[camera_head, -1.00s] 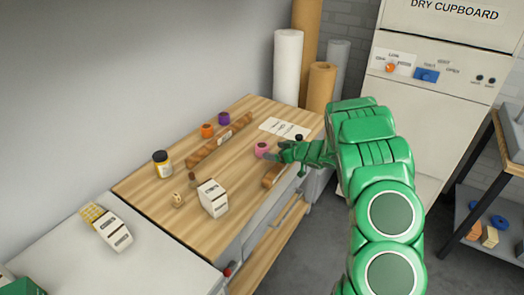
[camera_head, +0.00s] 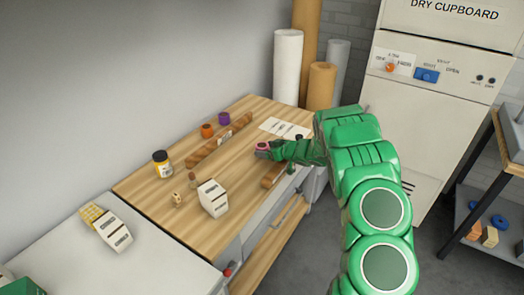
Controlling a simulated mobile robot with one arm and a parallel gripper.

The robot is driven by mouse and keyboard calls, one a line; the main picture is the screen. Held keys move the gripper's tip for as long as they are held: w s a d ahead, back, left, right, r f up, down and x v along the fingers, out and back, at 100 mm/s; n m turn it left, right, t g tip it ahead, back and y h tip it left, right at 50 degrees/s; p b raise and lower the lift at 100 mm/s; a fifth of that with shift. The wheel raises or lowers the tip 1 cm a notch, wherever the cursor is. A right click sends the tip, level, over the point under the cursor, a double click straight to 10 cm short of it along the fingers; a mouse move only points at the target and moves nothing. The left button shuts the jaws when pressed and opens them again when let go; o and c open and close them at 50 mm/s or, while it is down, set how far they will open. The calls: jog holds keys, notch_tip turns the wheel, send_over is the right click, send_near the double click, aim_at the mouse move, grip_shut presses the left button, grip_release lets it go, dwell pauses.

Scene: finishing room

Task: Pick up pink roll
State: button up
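The pink roll (camera_head: 262,146) is on the wooden worktop, near its right side. My green gripper (camera_head: 264,152) is right at the roll, coming in from the right, with dark fingertips at or over it. The fingers partly cover the roll. At this size I cannot tell whether the fingers are closed on it or still apart around it.
An orange roll (camera_head: 207,131) and a purple roll (camera_head: 224,118) stand behind a long wooden bar (camera_head: 220,142). A white box (camera_head: 213,198), a jar (camera_head: 162,164) and a paper sheet (camera_head: 285,128) are on the worktop. Tall rolls (camera_head: 288,67) stand at the back.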

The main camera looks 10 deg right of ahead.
aim_at(267, 147)
jog(key=c, duration=0.9)
jog(key=shift+r, duration=0.5)
notch_tip(267, 147, up, 2)
jog(key=shift+r, duration=0.15)
jog(key=shift+s+a+r, duration=0.2)
jog(key=shift+s+r, duration=1.4)
jog(key=shift+s, duration=0.75)
jog(key=shift+s+a+r, duration=0.2)
jog(key=shift+s+r, duration=1.45)
jog(key=shift+s, duration=0.65)
jog(key=shift+s+a+r, duration=0.2)
jog(key=shift+s+r, duration=1.4)
jog(key=shift+s, duration=0.75)
